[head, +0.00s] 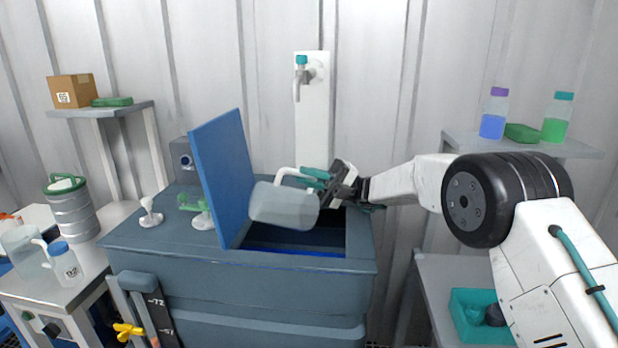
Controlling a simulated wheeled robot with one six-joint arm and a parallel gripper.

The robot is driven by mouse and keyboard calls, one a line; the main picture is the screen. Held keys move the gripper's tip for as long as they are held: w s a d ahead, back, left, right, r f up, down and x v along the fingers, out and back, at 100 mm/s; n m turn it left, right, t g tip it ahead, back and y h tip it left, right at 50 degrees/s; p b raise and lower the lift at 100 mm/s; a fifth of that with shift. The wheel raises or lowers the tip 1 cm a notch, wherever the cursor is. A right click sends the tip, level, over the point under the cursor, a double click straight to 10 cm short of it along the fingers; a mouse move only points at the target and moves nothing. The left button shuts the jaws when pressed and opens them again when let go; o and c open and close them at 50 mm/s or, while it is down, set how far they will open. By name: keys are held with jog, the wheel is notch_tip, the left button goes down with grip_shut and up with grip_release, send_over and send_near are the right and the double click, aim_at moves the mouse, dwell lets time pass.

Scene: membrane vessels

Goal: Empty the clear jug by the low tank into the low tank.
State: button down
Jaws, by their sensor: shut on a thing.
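My gripper (318,180) is shut on the white handle of the clear jug (283,207). It holds the jug tipped on its side in the air, handle up, over the opening of the low tank (235,278). The jug looks pale grey and translucent. I cannot tell whether liquid is in it, and no stream shows. The tank is blue-grey, and its blue lid (222,175) stands open to the left of the jug. A dark inside with a bright blue strip shows below the jug.
A bench at left holds a clear container (24,250), a blue-capped bottle (65,265) and a ribbed metal canister (74,212). White and green valves (150,213) stand on the tank top. A tap (302,75) is on the wall behind. Shelf bottles (493,115) stand at right.

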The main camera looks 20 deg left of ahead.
dwell(0.4)
jog(key=s+a+r+t+h, duration=0.3)
jog(key=s+a+t+h, duration=0.5)
jog(key=s+a, duration=0.2)
jog(key=shift+a+h, duration=0.2)
jog(key=shift+h, duration=0.2)
jog(key=shift+r, duration=0.1)
